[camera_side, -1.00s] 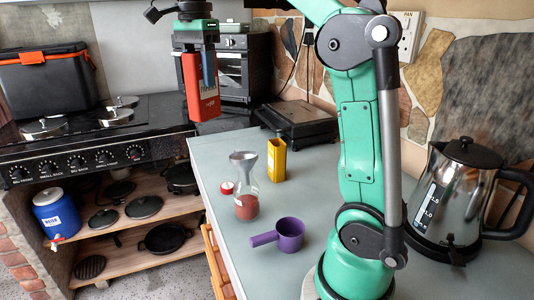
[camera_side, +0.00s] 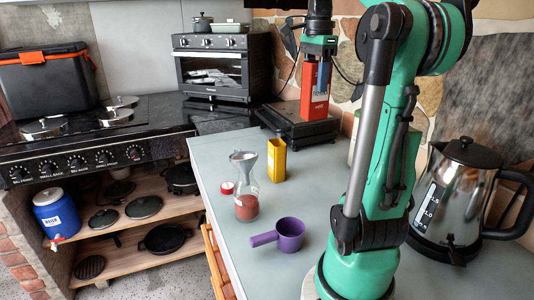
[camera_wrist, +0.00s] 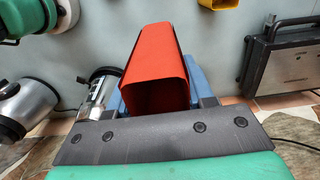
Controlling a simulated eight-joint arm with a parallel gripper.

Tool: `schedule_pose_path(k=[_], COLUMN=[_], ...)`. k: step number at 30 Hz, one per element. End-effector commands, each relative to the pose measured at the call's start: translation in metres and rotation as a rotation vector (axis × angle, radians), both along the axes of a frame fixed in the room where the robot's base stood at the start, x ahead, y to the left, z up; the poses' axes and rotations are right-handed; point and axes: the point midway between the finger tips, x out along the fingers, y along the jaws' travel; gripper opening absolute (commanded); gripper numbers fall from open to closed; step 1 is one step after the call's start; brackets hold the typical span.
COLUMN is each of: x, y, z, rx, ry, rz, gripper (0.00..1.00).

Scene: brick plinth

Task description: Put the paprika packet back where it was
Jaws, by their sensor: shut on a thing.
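My gripper (camera_side: 321,82) points down and is shut on the red-orange paprika packet (camera_side: 312,104), held upright in front of or above the black grill press in the side view; the exact gap to it cannot be told. In the wrist view the packet (camera_wrist: 150,62) sits between blue fingers, with its dark open-looking end towards the camera. On the counter (camera_side: 222,150) stand a glass jar (camera_side: 247,206) with red powder and a funnel (camera_side: 243,157) in its neck, and a yellow packet (camera_side: 276,162).
A purple measuring cup (camera_side: 290,235) and a small red-and-white lid (camera_side: 227,188) sit on the counter. The grill press (camera_side: 297,127) stands at the back, the steel kettle (camera_side: 462,190) at the right.

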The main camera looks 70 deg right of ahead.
Motion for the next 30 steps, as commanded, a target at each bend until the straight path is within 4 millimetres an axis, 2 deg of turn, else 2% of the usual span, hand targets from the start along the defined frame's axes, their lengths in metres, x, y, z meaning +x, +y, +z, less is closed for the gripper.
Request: schedule_pose_path(k=[11,24,30], x=[0.001,0.001,0.001], y=[0.000,0.000,0.000], z=[-0.045,-0.145,-0.177], rx=[0.000,0.000,0.000], ry=[0.000,0.000,0.000], rz=[0.001,0.001,0.001], gripper=[0.00,0.00,0.00])
